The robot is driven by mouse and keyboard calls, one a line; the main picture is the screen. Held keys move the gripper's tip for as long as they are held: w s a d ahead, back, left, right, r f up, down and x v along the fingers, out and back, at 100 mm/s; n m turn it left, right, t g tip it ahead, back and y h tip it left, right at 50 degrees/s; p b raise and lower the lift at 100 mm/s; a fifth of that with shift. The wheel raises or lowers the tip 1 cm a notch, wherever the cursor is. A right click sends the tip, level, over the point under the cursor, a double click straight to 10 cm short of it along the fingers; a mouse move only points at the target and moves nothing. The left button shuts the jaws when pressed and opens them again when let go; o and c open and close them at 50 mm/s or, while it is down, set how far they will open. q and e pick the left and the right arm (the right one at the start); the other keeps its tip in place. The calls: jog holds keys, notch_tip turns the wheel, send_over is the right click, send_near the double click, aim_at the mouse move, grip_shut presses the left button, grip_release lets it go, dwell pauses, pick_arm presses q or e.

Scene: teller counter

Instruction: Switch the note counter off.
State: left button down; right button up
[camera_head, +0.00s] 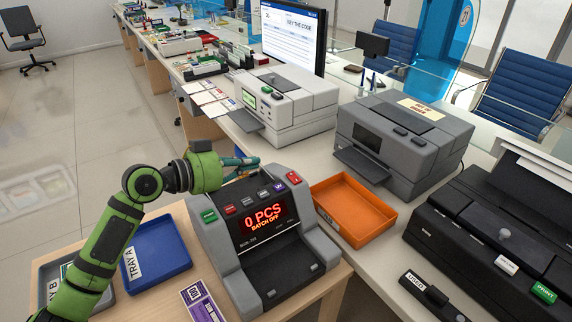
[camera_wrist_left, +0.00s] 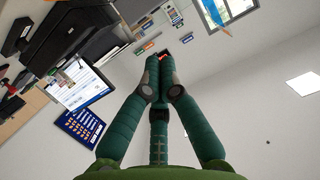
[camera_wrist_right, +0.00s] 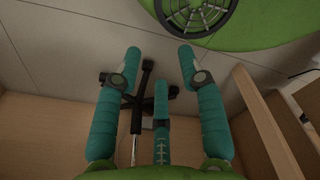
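The grey note counter (camera_head: 266,235) stands on the wooden desk, its red display lit with "0 PCS" and "BATCH OFF". A row of buttons runs above the display, with a green button (camera_head: 209,216) at the left end. A red switch (camera_head: 293,177) sits at its top right corner. My left gripper (camera_head: 250,162) is just behind the top edge of the counter, left of the red switch. Its fingers are together with nothing seen between them, as the left wrist view shows (camera_wrist_left: 160,58). A small red patch shows past the fingertips there. My right gripper (camera_wrist_right: 160,50) is open and empty.
A blue tray (camera_head: 156,254) lies left of the counter and an orange tray (camera_head: 354,208) right of it. A purple note bundle (camera_head: 204,306) lies in front. Grey printers, a monitor (camera_head: 292,35) and a clear screen stand behind. The right wrist view shows wooden panels and a chair base.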

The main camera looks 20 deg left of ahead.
pick_arm(q)
jog(key=p, duration=0.3)
send_over(284, 180)
jog(key=s+a, duration=0.1)
jog(key=s, duration=0.2)
jog(key=shift+w+f, duration=0.25)
jog(key=shift+f, duration=0.5)
jog(key=x, duration=0.3)
jog(key=shift+w+f, duration=0.1)
jog(key=shift+f, duration=0.15)
jog(key=f, duration=0.2)
jog(key=shift+a+f+p, duration=0.2)
jog(key=shift+f+p, duration=0.1)
jog(key=shift+p, duration=0.05)
jog(key=shift+a+f, duration=0.15)
jog(key=shift+f, duration=0.5)
pick_arm(e)
jog(key=r, duration=0.3)
jog(key=shift+s+a+r, duration=0.2)
jog(key=shift+r, duration=0.2)
jog(key=shift+w, duration=0.1)
